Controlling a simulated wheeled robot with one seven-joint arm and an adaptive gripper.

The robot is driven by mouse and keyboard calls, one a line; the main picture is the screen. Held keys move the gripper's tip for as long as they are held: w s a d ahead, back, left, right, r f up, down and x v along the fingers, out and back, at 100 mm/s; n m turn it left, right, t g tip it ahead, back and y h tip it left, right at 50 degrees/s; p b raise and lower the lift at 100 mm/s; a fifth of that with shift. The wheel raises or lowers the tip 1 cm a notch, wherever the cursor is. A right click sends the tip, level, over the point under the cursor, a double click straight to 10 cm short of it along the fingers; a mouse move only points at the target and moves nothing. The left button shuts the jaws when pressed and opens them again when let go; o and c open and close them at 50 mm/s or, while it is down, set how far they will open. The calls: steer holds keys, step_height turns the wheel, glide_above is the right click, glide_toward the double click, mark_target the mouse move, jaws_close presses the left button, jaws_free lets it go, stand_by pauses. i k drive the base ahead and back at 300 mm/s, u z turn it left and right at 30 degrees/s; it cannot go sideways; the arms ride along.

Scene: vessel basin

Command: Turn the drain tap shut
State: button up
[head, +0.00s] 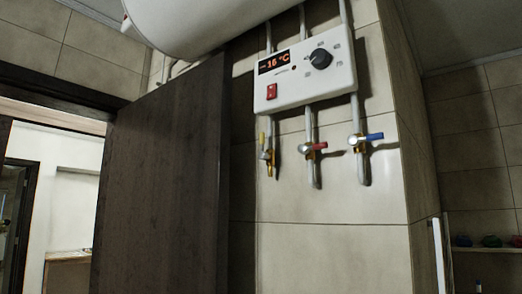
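Three small taps sit on pipes below a white control box on the tiled wall. The left tap (266,152) has a yellow handle (262,139) pointing up, roughly along its pipe. The middle tap (307,149) has a red handle pointing right, across its pipe. The right tap (357,141) has a blue handle pointing right, also across its pipe. No readable label shows which one is the drain tap. My gripper is not in this view.
The control box (320,85) shows 16 °C, with a dark knob and red switch. A white tank (200,22) hangs above. A dark door (160,180) stands left of the taps. The wall corner and a shelf (490,247) lie to the right.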

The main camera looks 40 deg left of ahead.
mark_target(262, 155)
steer(key=z, duration=2.3)
steer(key=k, duration=1.65)
steer(key=u, duration=2.3)
